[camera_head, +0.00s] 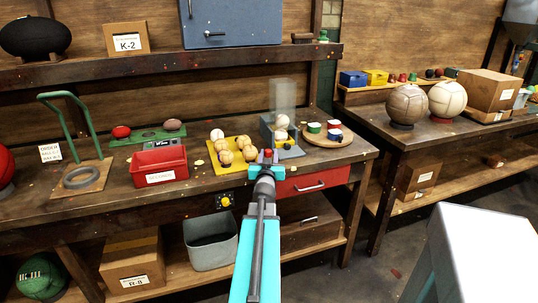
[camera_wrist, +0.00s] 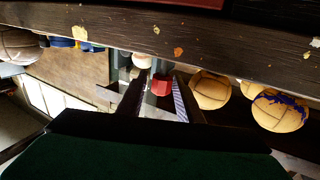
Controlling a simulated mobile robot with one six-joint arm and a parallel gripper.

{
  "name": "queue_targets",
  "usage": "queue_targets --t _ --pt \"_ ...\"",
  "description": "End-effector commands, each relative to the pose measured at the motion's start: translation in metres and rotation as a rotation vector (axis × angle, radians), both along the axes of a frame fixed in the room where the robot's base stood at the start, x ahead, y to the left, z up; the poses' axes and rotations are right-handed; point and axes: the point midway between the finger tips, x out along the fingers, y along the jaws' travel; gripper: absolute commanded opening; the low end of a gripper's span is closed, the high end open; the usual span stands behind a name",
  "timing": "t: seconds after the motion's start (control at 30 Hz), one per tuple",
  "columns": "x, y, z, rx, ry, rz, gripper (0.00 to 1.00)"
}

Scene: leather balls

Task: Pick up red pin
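The red pin (camera_head: 268,153) is a small red piece at the tip of my gripper in the head view, by the grey device with the clear tube.
A yellow tray (camera_head: 213,168) with several tan balls stands just left of my gripper. The grey device (camera_head: 290,152) holds white balls. A round wooden board (camera_head: 340,152) with coloured pieces is at right. A red bin (camera_head: 160,165) is further left. A red drawer (camera_head: 315,182) is below.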

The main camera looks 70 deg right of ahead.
Motion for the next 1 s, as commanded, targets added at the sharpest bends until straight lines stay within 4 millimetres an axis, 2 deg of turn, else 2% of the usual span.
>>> queue_targets --t 0.6,1.0 --pt "0.016 -0.042 -0.001 0.0 0.0 0.0 0.33" --pt "0.018 -0.048 -0.001 0.0 0.0 0.0 0.33"
